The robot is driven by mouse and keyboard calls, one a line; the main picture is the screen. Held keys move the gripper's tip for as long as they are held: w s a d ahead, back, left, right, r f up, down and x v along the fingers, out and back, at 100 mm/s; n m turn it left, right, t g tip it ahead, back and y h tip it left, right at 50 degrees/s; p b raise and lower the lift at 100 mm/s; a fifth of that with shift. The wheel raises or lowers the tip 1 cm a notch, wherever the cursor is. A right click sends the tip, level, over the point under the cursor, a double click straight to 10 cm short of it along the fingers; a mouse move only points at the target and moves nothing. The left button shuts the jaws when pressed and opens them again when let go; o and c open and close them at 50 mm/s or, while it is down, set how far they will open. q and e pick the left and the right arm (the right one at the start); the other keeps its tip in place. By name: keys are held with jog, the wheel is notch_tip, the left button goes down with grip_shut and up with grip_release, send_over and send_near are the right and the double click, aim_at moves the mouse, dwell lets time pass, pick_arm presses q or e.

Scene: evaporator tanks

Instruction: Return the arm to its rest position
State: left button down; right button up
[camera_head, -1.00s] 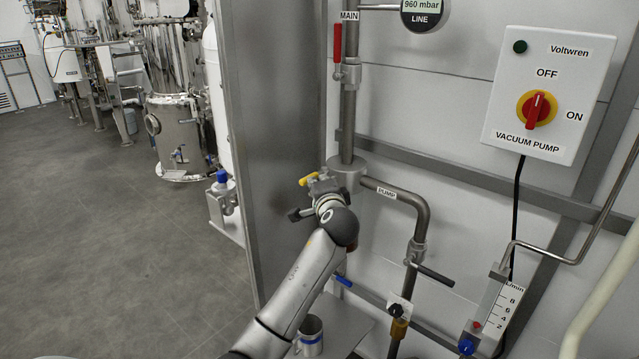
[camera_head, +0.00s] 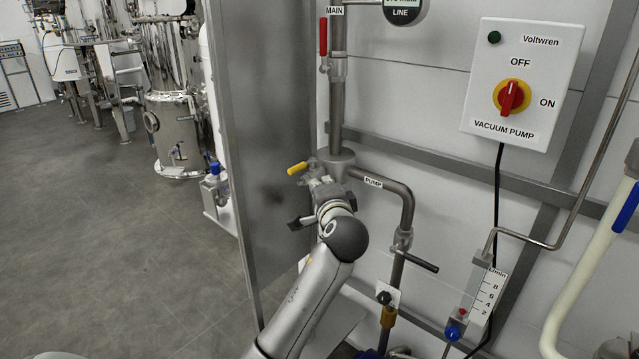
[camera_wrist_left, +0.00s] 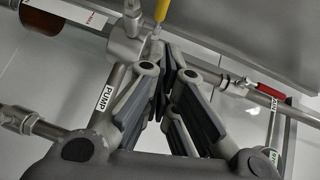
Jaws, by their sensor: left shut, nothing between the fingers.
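My left arm comes in from the bottom of the head view and reaches up toward the vertical pipe. My left gripper (camera_head: 316,173) is shut and empty, just below the valve with the yellow handle (camera_head: 297,168). In the left wrist view the closed fingertips (camera_wrist_left: 163,68) lie close to the yellow handle (camera_wrist_left: 161,10) and the pipe fitting (camera_wrist_left: 127,45). I cannot tell whether they touch it. My right gripper is in neither view.
The PUMP pipe (camera_head: 408,205) runs just right of my arm, with a dark lever (camera_head: 422,264) on it. A metal panel (camera_head: 272,150) stands on the left. The vacuum pump switch box (camera_head: 525,85) and flowmeter (camera_head: 485,292) are on the right. Open floor (camera_head: 120,230) lies left.

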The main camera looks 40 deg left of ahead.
pick_arm(q)
jog(key=shift+v, duration=0.8)
jog(key=w+d+f+m+g+h, duration=0.1)
jog(key=d+f+h, duration=0.2)
jog(key=f, duration=1.1)
jog(key=w+d+f+m+h, duration=0.1)
jog(key=d+f+h, duration=0.1)
jog(key=f, duration=1.2)
jog(key=s+d+f+g+h, duration=0.25)
jog(key=s+f, duration=0.35)
jog(key=f, duration=0.5)
jog(key=s+d+f+g+h, duration=0.1)
jog(key=s+d+f, duration=0.2)
jog(key=s+f, duration=0.55)
jog(key=s+d+f+n+g+h, duration=0.2)
jog(key=s+d+f+n+g, duration=0.1)
jog(key=s+f, duration=1.45)
jog(key=s+f+n+g, duration=0.1)
jog(key=s+f, duration=0.1)
jog(key=s, duration=0.5)
jog(key=s+d+f+n+g+h, duration=0.1)
jog(key=s+f, duration=0.2)
jog(key=s, duration=0.4)
jog(key=s+d+f+n+g, duration=0.1)
jog(key=s+f, duration=0.1)
jog(key=s, duration=0.6)
jog(key=shift+f+n, duration=0.25)
jog(key=shift+n, duration=0.15)
